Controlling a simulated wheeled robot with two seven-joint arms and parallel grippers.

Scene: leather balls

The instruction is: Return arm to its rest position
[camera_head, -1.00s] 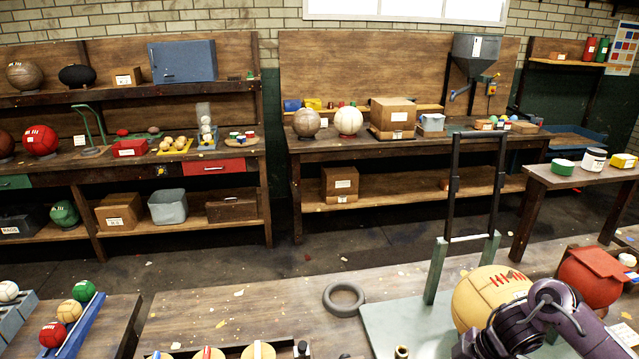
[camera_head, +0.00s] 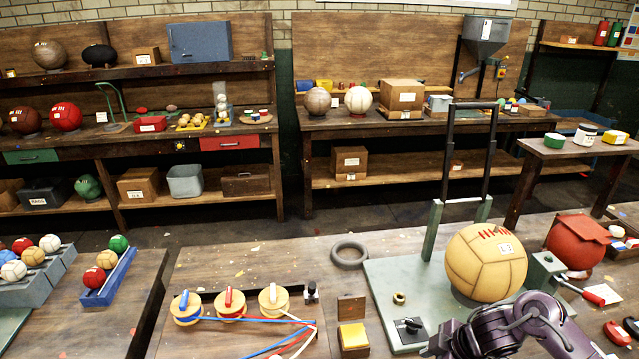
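My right arm's dark purple links show at the bottom right of the head view, bent in front of the yellow leather ball (camera_head: 486,262). The fingers of my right gripper are not in view; the arm runs off the bottom edge. My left arm and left gripper are not in view. The yellow ball has red stitching and a small white label, and stands on the green base plate (camera_head: 395,285) of a stand with a tall black handle frame (camera_head: 447,160). The arm hides part of the plate's front. I cannot tell whether the arm touches anything.
A red ball-shaped object (camera_head: 577,248) sits right of the plate, with a red-handled tool (camera_head: 588,293) nearby. Left are a black ring (camera_head: 349,256), thread spools (camera_head: 229,305) and a yellow block (camera_head: 353,337). Racks of small balls, including a blue rack (camera_head: 112,280), stand far left.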

